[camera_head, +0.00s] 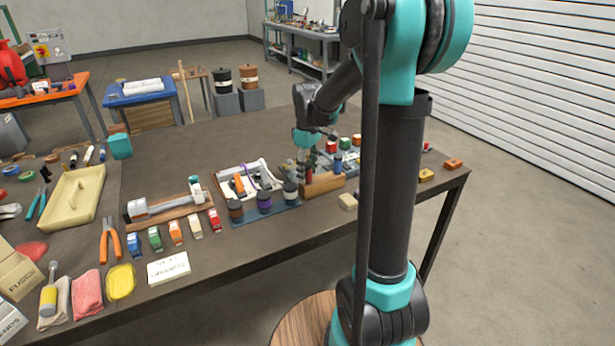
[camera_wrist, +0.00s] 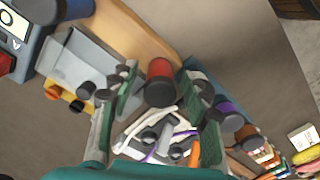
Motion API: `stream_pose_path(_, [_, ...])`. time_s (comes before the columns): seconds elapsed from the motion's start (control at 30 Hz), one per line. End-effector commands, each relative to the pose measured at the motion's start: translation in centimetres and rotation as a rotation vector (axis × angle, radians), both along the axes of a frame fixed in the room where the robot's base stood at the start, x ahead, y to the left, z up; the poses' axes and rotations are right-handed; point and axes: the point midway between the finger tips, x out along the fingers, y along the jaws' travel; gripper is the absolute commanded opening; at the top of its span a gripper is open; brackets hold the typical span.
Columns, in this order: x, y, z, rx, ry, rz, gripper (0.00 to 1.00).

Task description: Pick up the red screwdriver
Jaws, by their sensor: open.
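The red screwdriver shows in the wrist view as a short red handle (camera_wrist: 160,70) with a dark end, seen nearly end-on beside the wooden rack (camera_wrist: 140,33). My gripper (camera_wrist: 165,84) is open, with one green-padded finger on each side of the handle; I cannot tell whether either finger touches it. In the head view, my gripper (camera_head: 307,157) points down over the wooden rack (camera_head: 322,185), and a red handle (camera_head: 309,174) shows at the rack's left end, just below the fingers. The screwdriver's shaft is hidden.
A blue handle (camera_head: 337,163) stands at the same rack. Dark-lidded jars (camera_head: 264,201) stand close left on a blue mat. A white tray (camera_head: 267,178) with an orange-handled tool and purple cord lies behind them. The table's front edge is near.

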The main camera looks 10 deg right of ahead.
Motion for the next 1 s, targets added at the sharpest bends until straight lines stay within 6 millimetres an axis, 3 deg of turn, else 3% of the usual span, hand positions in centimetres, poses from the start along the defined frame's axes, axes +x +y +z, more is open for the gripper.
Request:
stream_pose_path(0.1, [0.0,0.0,0.0,0.0,0.0,0.0,0.47])
stream_pose_path(0.5, [0.0,0.0,0.0,0.0,0.0,0.0,0.0])
stream_pose_path(1.0, [0.0,0.0,1.1,0.0,0.0,0.0,0.0])
